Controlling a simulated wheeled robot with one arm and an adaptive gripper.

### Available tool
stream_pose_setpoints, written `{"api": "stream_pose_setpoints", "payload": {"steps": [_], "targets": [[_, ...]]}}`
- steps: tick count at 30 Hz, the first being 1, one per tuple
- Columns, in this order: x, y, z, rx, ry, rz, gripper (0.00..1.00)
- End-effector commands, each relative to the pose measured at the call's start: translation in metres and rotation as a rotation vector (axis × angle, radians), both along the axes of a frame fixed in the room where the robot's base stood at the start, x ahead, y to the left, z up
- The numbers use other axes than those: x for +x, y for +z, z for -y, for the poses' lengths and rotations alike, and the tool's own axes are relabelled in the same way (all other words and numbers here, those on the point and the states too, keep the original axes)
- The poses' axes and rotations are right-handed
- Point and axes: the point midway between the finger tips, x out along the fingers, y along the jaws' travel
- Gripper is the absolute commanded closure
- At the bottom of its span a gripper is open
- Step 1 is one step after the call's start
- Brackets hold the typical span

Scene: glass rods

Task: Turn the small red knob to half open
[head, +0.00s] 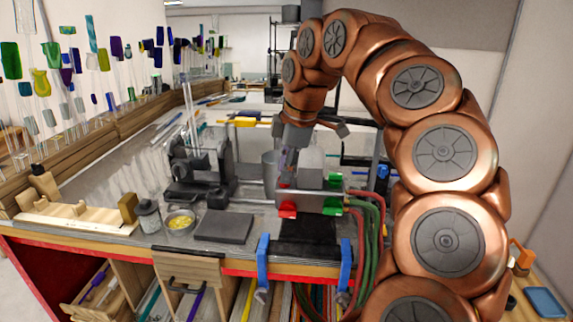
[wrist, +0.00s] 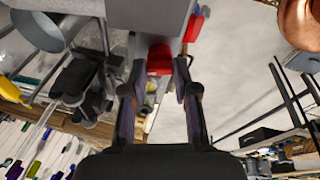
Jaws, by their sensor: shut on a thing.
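A grey metal torch body (head: 312,168) stands on the bench with hoses at its right side. The small red knob (wrist: 159,60) sits on it, between my fingers in the wrist view. In the head view it shows as a patch of red (head: 283,186) just below my fingertips. My gripper (head: 287,168) reaches down from above, and the wrist view shows its two dark fingers (wrist: 158,72) on either side of the knob, shut on it. The knob's turn angle cannot be read. A larger red knob (head: 287,210) and a green one (head: 331,207) are at the front.
Red and green hoses (head: 375,225) hang at the right of the torch. A dark clamp-like holder (head: 200,165) stands to its left. Blue clamps (head: 263,262) grip the bench edge.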

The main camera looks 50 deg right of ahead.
Motion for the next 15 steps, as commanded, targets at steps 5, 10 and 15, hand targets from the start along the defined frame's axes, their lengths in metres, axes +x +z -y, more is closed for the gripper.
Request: {"api": "stream_pose_setpoints", "payload": {"steps": [5,10,15], "targets": [[0.0000,0.0001,0.0001,-0.002,0.027,-0.005,1.00],[0.0000,-0.0002,0.0001,-0.003,0.033,-0.005,1.00],[0.0000,-0.0003,-0.0001,-0.003,0.032,-0.006,1.00]]}}
